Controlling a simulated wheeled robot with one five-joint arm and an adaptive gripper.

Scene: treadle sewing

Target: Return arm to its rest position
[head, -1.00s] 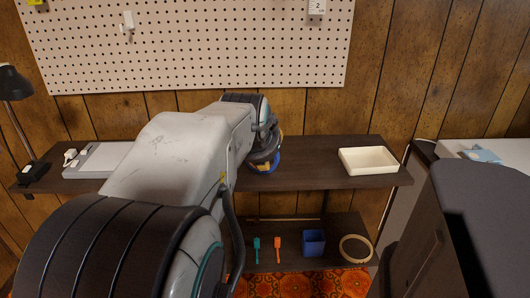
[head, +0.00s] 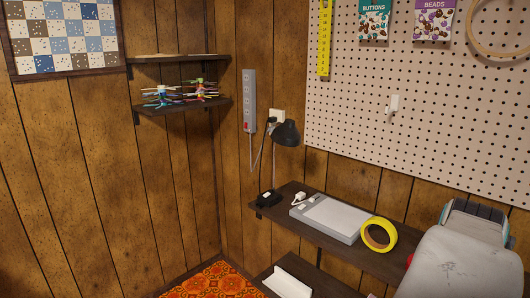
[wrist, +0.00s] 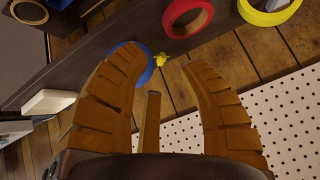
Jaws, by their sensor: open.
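My arm (head: 462,268) shows at the lower right of the head view, over the shelf's right part. The gripper itself is out of the head view. In the wrist view my gripper (wrist: 152,66) is open, with its two segmented orange-brown fingers spread and nothing held between them. A blue ring (wrist: 146,77) lies on the dark shelf beyond the fingers, partly hidden by the left finger. A small yellow item (wrist: 160,59) shows near the blue ring.
The wrist view shows a red ring (wrist: 169,19) and a cream tray (wrist: 50,102). A pegboard (head: 350,130) stands behind. Floor at left is open.

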